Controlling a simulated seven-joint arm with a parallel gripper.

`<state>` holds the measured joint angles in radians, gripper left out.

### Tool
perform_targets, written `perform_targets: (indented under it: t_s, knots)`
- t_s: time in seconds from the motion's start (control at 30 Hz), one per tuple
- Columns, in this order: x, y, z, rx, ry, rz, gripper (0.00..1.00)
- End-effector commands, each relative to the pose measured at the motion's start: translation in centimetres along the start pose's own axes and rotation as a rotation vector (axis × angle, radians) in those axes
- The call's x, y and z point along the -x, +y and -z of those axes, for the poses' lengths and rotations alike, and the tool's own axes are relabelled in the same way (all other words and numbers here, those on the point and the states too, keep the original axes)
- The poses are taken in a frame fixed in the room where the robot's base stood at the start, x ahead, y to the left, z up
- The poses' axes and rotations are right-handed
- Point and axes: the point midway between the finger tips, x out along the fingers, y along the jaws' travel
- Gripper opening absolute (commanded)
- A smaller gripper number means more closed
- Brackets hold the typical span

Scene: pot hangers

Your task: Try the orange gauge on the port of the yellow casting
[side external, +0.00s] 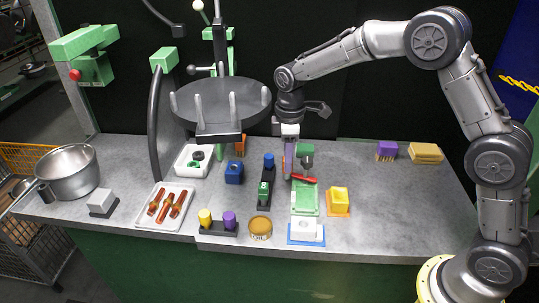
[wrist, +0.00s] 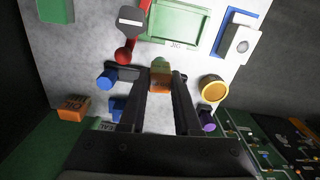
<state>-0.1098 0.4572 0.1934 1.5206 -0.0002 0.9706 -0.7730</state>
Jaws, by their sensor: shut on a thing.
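My gripper (wrist: 160,88) is shut on the orange gauge (wrist: 160,80), a small orange block between the fingertips in the wrist view. In the side external view my gripper (side external: 289,170) points down above the bench, left of the green tray, and the gauge cannot be made out. The yellow casting (side external: 339,194) is a yellow block on an orange base, right of the green tray and apart from my gripper. Its port cannot be made out, and I do not see the casting in the wrist view.
A black rack (side external: 264,205) with blue and green pieces stands just left of my gripper. A green tray (side external: 305,199), a red-handled tool (side external: 304,178) and a white block on a blue base (side external: 306,228) lie nearby. The right bench is largely clear.

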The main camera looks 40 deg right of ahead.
Motion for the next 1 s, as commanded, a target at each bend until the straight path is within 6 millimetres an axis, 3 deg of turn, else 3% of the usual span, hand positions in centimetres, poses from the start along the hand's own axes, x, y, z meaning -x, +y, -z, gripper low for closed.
perform_targets:
  t_s: [0.2,0.4,0.53,1.0]
  knots:
    - [1.9,-2.6,-7.5,-0.012,0.003,-0.003,0.0]
    - [3.5,-4.6,-12.5,-0.058,0.003,-0.003,0.0]
    - [4.5,-4.7,-13.8,-0.088,0.003,-0.004,0.0]
    - [4.9,-4.4,-14.0,-0.098,0.001,-0.001,0.0]
